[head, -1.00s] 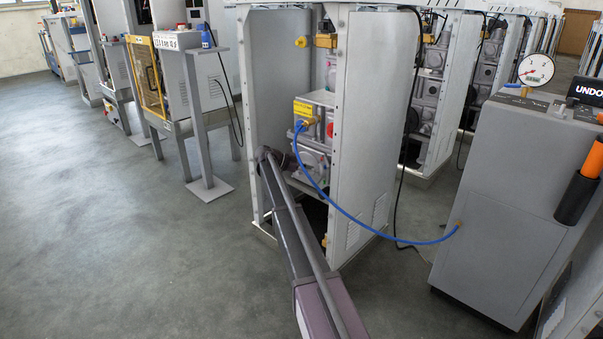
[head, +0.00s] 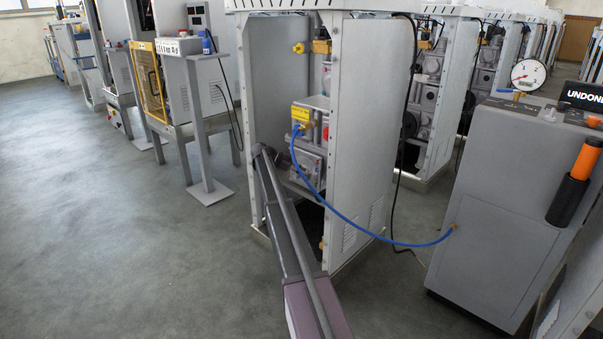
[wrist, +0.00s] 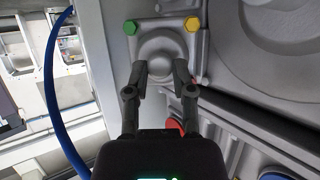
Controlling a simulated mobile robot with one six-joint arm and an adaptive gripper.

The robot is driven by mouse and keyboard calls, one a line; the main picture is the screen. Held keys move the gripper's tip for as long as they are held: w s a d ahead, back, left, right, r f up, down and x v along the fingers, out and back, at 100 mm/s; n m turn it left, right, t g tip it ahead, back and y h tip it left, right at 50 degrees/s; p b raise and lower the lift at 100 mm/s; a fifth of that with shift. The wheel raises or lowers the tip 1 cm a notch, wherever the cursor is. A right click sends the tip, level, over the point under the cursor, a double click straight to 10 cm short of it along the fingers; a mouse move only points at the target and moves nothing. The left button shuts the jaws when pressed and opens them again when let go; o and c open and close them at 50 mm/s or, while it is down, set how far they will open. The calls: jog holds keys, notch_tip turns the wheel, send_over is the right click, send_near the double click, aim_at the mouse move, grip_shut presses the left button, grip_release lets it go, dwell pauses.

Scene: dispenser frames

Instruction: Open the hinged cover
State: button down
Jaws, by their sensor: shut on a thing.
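In the wrist view my gripper (wrist: 161,72) has its two black fingers on either side of a grey rounded part (wrist: 163,46), shut on it. This part sits on a squarish grey plate with a green bolt (wrist: 130,27) and a yellow bolt (wrist: 193,24) at its upper corners. I cannot tell for sure whether the rounded part belongs to the hinged cover; no hinge is clear. In the head view my arm reaches into the open grey dispenser frame (head: 352,130), towards the grey unit (head: 307,160) with the yellow block (head: 302,114). The fingers are not discernible there.
A blue hose (head: 365,225) runs from the yellow block to the grey cabinet (head: 500,200) at the right; it also passes left of my gripper in the wrist view (wrist: 56,90). A red part (wrist: 175,126) lies just behind the fingers. The floor (head: 120,250) at the left is clear.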

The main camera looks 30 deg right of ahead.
jog(key=shift+a, duration=0.1)
jog(key=shift+c, duration=2.3)
grip_release()
jog(key=shift+s+d, duration=0.1)
jog(key=shift+d, duration=0.1)
